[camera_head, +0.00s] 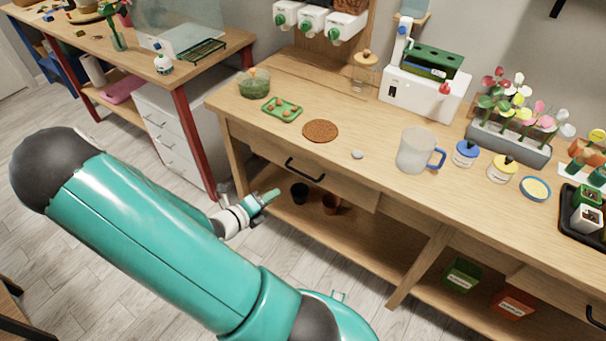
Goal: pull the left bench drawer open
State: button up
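The left bench drawer (345,188) is a wooden front under the near edge of the wooden workbench (385,165). Its front looks flush with the bench, so it appears shut. Its black bar handle (305,169) shows clearly. My gripper (271,196) is in front of the bench, below and to the left of the handle in the picture, apart from it. Its teal fingers are small and seen at a slant, so I cannot tell whether they are open. Nothing shows between them.
A right drawer with a black handle (594,318) is at the right edge. Dark and brown pots (331,203) stand on the lower shelf. A clear mug (417,150) and a brown round mat (320,130) are on the benchtop. A white drawer cabinet (165,130) stands left.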

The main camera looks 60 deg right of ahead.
aim_at(304, 174)
jog(key=s+d+f+n, duration=0.1)
jog(key=d+f+n, duration=0.1)
jog(key=d, duration=0.3)
jog(key=s+d+f+n+t, duration=0.1)
jog(key=d+f+n, duration=0.1)
jog(key=d, duration=0.4)
jog(key=s+d+f+n+h, duration=0.1)
jog(key=d+n, duration=0.1)
jog(key=d, duration=0.3)
jog(key=shift+s+d+f, duration=0.15)
jog(key=shift+d+f, duration=0.15)
jog(key=shift+f, duration=0.1)
grip_shut()
